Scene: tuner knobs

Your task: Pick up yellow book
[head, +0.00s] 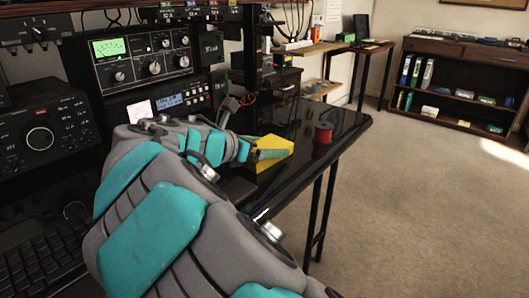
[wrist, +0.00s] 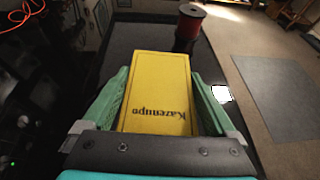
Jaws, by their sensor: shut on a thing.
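The yellow book (wrist: 158,90) lies between the two green fingers of my gripper (wrist: 160,105) in the wrist view, with dark lettering on its cover facing the camera. The fingers are closed on its two sides. In the head view the yellow book (head: 272,150) shows at the end of my arm, over the black desk's right part, partly hidden by my gripper (head: 262,154). I cannot tell whether the book touches the desk top.
A red spool (head: 323,132) stands on the black desk (head: 300,160) near its right edge, close beyond the book. Radio equipment (head: 140,55) lines the desk's back left. Carpet (head: 430,200) lies open to the right, with a low bookshelf (head: 455,85) behind.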

